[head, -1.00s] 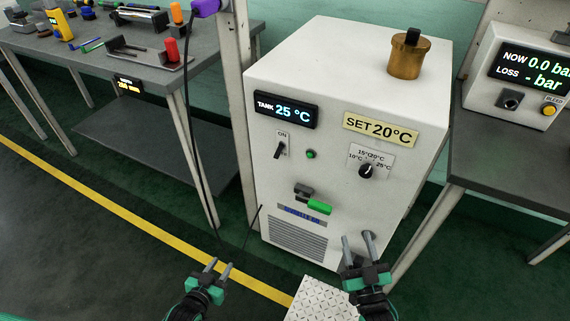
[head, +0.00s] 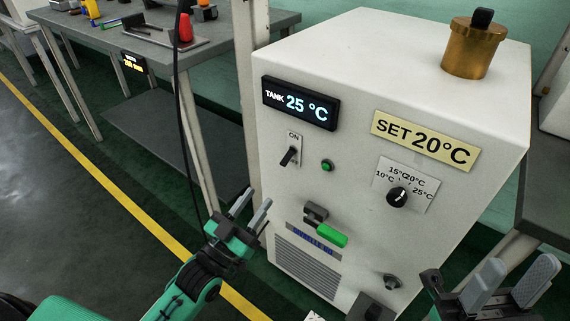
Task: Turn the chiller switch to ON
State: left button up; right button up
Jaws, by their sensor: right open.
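The white chiller (head: 350,140) stands in the middle of the head view. Its switch (head: 288,156) is a small black lever tilted on a white plate, below the printed word ON. The lever's lower end points down and to the left. My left gripper (head: 253,205) is open and empty, below and left of the switch and apart from it. My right gripper (head: 515,278) is open and empty at the lower right, in front of the chiller's lower right side and far from the switch.
A green-handled valve (head: 330,236), a green button (head: 327,165) and a temperature knob (head: 397,197) project from the chiller front. A tank display (head: 299,103) reads 25 °C. A brass pot (head: 473,48) stands on top. A grey workbench (head: 215,35) is behind at left.

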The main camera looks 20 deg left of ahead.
aim_at(282, 165)
pick_arm(q)
jog(key=b+x, duration=0.1)
jog(key=x, duration=1)
jog(key=shift+w+b, duration=0.2)
jog(key=shift+b, duration=0.15)
grip_shut()
